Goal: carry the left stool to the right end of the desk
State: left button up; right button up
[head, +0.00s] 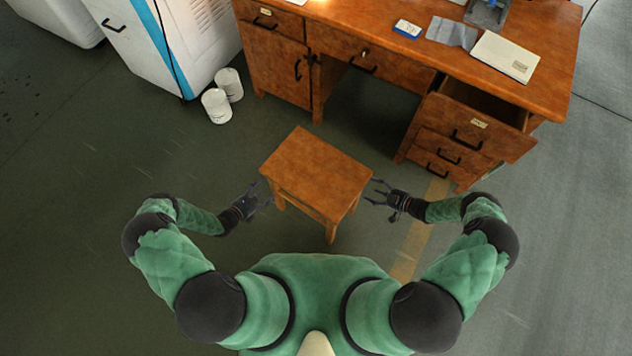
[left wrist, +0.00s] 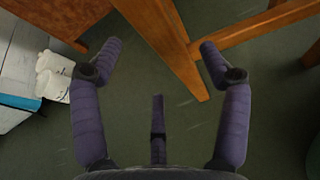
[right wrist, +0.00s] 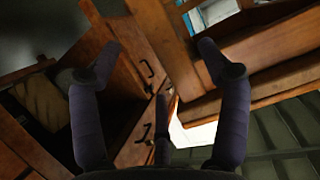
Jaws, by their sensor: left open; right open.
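One wooden stool (head: 317,160) stands upright on the floor in front of the desk (head: 395,75); no second stool shows. In the head view my left gripper (head: 264,193) is open beside the stool's left side, near its legs. My right gripper (head: 371,191) is open beside the right side. Neither is closed on it. The left wrist view shows a stool leg (left wrist: 168,48) beyond the spread fingers (left wrist: 180,70). The right wrist view shows desk drawers (right wrist: 125,100) behind the open fingers (right wrist: 160,65). Contact with the stool cannot be told.
The desk's top right drawer (head: 475,122) is pulled out. A yellow line (head: 412,245) marks the floor. Floor right of the desk (head: 580,200) is clear.

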aim_at(270, 184)
pick_arm(q)
jog(key=x, duration=0.6)
jog(key=shift+w+d+f, duration=0.15)
jog(key=shift+w+d, duration=0.1)
jog(key=shift+w, duration=0.05)
pick_arm(e)
jog(key=x, duration=0.6)
jog(key=shift+w+a+f, duration=0.15)
jog(key=shift+w+a, duration=0.05)
jog(key=shift+w, duration=0.05)
pick_arm(q)
grip_shut()
pick_arm(e)
grip_shut()
pick_arm(q)
jog(key=shift+w+r, duration=0.1)
jog(key=shift+r, duration=0.1)
pick_arm(e)
jog(key=shift+w, duration=0.1)
